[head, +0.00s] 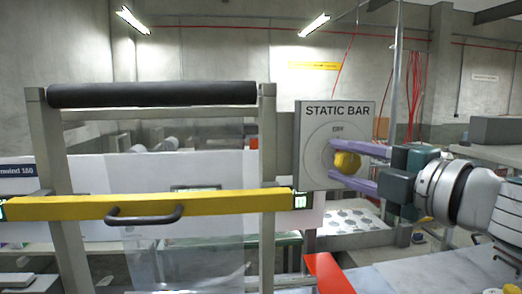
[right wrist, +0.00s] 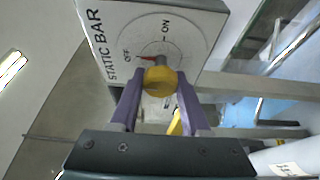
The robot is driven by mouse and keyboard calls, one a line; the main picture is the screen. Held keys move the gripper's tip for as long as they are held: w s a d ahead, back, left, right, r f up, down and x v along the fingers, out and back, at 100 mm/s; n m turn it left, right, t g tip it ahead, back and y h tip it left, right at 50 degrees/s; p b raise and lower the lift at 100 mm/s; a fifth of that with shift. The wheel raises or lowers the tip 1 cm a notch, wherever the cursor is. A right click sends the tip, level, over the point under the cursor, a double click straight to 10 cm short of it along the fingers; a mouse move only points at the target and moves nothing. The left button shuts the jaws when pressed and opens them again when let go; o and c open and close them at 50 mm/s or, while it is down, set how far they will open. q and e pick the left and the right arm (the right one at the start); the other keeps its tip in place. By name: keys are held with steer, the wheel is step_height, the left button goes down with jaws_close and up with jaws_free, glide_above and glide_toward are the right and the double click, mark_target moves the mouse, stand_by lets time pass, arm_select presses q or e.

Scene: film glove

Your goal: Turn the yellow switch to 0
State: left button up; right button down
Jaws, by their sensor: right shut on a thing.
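The yellow switch (head: 346,161) is a round knob on the front of a grey panel (head: 310,172) marked STATIC BAR. In the right wrist view the yellow knob (right wrist: 159,82) sits in front of a dial with OFF and ON marks; a small red pointer (right wrist: 146,58) beside it points toward OFF. I see no 0 mark. My right gripper (head: 336,163) comes from the right, its purple fingers on either side of the knob and shut on it. My left gripper is not in view.
A yellow bar (head: 230,200) with a dark handle (head: 145,216) crosses a grey frame left of the panel, below a black roller (head: 150,94). A red piece (head: 327,274) stands below the panel, near a pale surface (head: 425,272).

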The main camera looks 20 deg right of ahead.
stand_by(0.4)
steer(key=shift+c, duration=1.9)
jaws_free()
steer(key=shift+s+d+f+b, duration=0.1)
steer(key=shift+s+f+b, duration=0.1)
steer(key=shift+s+b, duration=0.3)
steer(key=s+d+b, duration=0.1)
steer(key=s+b, duration=0.2)
steer(key=s, duration=0.5)
steer(key=shift+s+d+r, duration=0.15)
steer(key=shift+s+r, duration=0.1)
steer(key=shift+s, duration=0.15)
